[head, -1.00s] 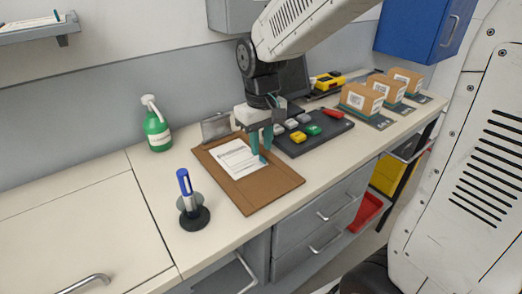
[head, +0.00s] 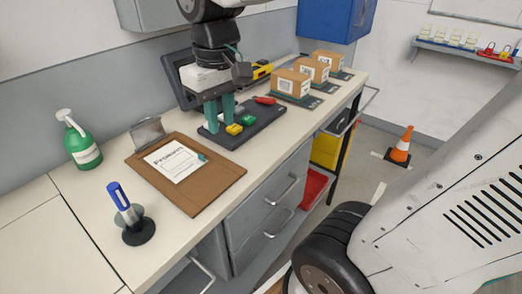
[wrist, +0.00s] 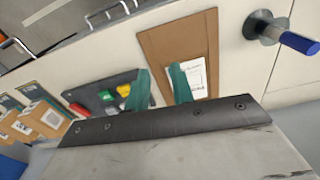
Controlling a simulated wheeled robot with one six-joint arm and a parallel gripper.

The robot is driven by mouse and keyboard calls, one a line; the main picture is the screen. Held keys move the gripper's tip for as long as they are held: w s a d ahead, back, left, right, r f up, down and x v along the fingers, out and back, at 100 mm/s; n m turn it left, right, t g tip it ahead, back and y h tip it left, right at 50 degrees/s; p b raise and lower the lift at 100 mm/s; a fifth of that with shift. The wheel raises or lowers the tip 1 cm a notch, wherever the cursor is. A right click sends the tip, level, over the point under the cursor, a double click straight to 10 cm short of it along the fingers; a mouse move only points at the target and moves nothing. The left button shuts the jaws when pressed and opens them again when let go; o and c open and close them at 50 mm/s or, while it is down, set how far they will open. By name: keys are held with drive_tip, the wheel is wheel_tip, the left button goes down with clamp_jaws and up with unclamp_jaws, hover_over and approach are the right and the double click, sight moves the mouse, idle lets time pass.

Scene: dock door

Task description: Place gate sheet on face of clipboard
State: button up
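The white gate sheet (head: 172,162), with print and a small teal tab on its right edge, lies flat on the brown clipboard (head: 208,188). It sits towards the metal clip end, inside the board's edges. The sheet also shows in the wrist view (wrist: 198,84), partly behind a finger, on the clipboard (wrist: 178,42). My gripper (head: 220,123) is empty, with its two teal fingers apart. It is raised in front of the black tray, to the right of the sheet and clear of it. The fingers also stand apart in the wrist view (wrist: 160,70).
The black tray (head: 262,118) holds yellow, green and red pieces right of the clipboard. A blue marker in a round stand (head: 138,232) and a green spray bottle (head: 83,143) stand to the left. Boxes (head: 291,84) line the far right counter. An orange cone (head: 401,146) stands on the floor.

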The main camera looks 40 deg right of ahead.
drive_tip(key=s+d+f+m, duration=0.1)
drive_tip(key=s+f, duration=0.2)
drive_tip(key=s, duration=0.8)
drive_tip(key=shift+s+d+f+t, duration=0.15)
drive_tip(key=shift+s+t, duration=0.15)
drive_tip(key=shift+c, duration=0.3)
